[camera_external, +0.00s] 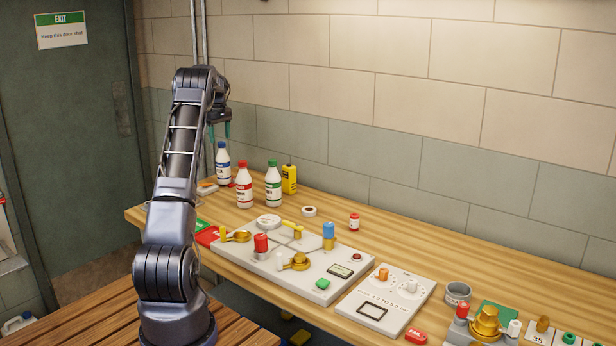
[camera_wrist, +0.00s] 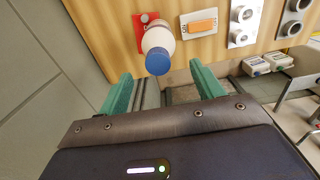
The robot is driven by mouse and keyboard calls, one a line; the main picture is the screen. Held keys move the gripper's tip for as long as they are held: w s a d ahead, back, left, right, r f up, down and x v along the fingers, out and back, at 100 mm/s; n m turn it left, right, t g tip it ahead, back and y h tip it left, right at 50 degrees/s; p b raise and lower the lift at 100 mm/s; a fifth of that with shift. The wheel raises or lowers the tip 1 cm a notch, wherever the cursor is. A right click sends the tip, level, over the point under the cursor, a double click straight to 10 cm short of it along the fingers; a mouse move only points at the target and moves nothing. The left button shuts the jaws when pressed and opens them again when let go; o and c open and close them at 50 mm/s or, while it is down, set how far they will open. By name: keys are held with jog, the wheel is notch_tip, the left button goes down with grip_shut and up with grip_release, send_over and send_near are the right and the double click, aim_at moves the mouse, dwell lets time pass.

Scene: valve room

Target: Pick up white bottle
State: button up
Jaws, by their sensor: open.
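A white bottle with a blue cap (camera_external: 223,165) stands upright at the far left end of the wooden bench. It also shows in the wrist view (camera_wrist: 158,42), seen from above, cap toward the camera. My gripper (camera_external: 220,136) hangs just above this bottle, with its green fingers pointing down. In the wrist view the green fingers (camera_wrist: 160,72) are spread apart and empty, and the bottle's cap lies just beyond the gap between them. Two similar white bottles stand nearby, one with a red cap (camera_external: 243,188) and one with a green cap (camera_external: 273,188).
A yellow bottle (camera_external: 289,179) stands behind the green-capped one. A grey valve panel (camera_external: 290,270) fills the front of the bench. The block wall (camera_external: 310,160) is close behind.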

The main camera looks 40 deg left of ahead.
aim_at(222, 148)
jog(key=shift+d+f, duration=0.2)
jog(key=shift+f, duration=3.1)
jog(key=shift+w, duration=0.1)
grip_shut()
jog(key=shift+r, duration=0.1)
